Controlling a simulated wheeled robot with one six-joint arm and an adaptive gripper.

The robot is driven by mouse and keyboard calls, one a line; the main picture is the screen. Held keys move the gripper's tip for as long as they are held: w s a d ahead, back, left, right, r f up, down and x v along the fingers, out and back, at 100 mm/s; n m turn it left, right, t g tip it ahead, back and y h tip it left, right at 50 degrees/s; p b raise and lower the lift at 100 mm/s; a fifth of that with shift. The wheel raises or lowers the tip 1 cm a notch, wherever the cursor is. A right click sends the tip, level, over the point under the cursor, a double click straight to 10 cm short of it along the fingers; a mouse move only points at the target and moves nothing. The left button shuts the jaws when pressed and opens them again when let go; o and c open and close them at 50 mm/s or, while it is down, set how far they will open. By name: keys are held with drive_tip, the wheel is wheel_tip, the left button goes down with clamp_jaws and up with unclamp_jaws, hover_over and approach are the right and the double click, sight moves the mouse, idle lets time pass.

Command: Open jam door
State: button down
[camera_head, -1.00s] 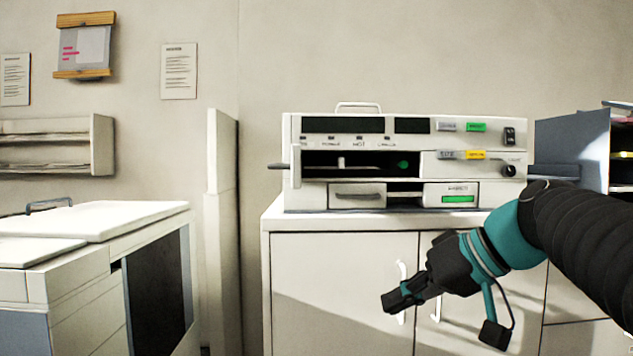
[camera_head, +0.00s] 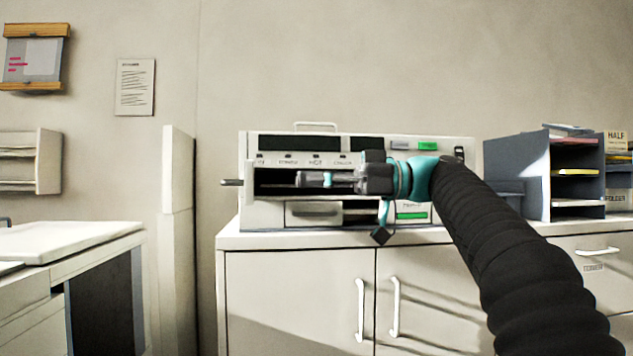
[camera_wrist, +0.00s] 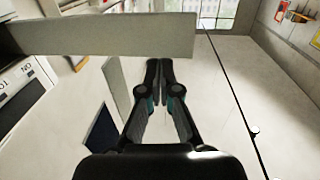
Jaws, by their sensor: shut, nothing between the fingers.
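A white machine (camera_head: 455,180) stands on a cabinet, with a dark open slot across its front. The jam door looks like the panel (camera_head: 247,180) at the slot's left end. It stands out from the front, seen nearly edge-on, with a dark handle (camera_head: 231,182) pointing left. In the wrist view the panel (camera_wrist: 110,36) crosses the upper left, its broad face toward me. My gripper (camera_head: 303,180) is in front of the slot, pointing left. Its fingers (camera_wrist: 160,68) are shut and empty, close to the panel's lower edge in the wrist view; contact cannot be told.
The white cabinet (camera_head: 300,290) below has two upright handles. A grey shelf unit (camera_head: 520,170) stands at the right. A tall white partition (camera_head: 178,190) and a low white unit (camera_head: 70,240) are at the left. Floor between them shows in the wrist view.

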sight(245, 180)
drive_tip(key=a, duration=0.3)
drive_tip(key=s+a, duration=0.1)
drive_tip(key=a, duration=0.6)
drive_tip(key=shift+s+a, duration=0.2)
drive_tip(key=shift+s, duration=0.05)
drive_tip(key=shift+a, duration=0.1)
